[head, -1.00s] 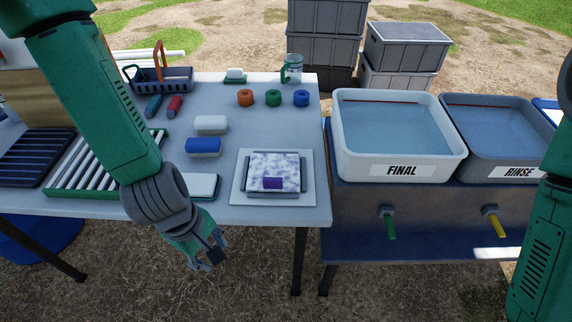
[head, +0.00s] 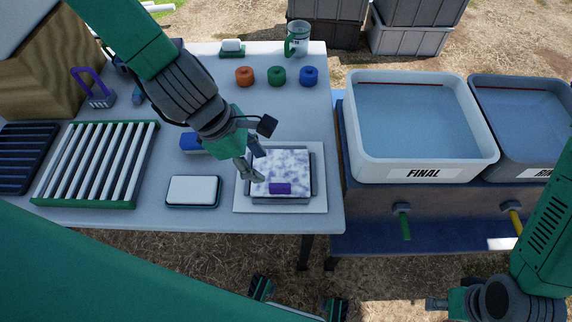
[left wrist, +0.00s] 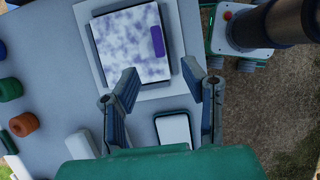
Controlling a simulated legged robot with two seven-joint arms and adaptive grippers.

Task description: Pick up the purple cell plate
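A plate with a mottled white and purple face (head: 283,168) and a purple tab (head: 280,188) near its front edge lies in a dark tray on a white square board (head: 315,204). I take it as the purple cell plate. It also shows in the left wrist view (left wrist: 130,45), with the tab at its right side. My left gripper (head: 249,165) is open and empty, pointing down over the plate's left side in the head view. The plate lies beyond the fingertips in the left wrist view. My right gripper (head: 437,303) is low at the bottom right, away from the table; its fingers are unclear.
A white pad with a dark rim (head: 193,190) and a green slatted rack (head: 95,165) lie left of the board. A blue block (head: 192,143) sits behind. The FINAL basin (head: 421,125) stands to the right.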

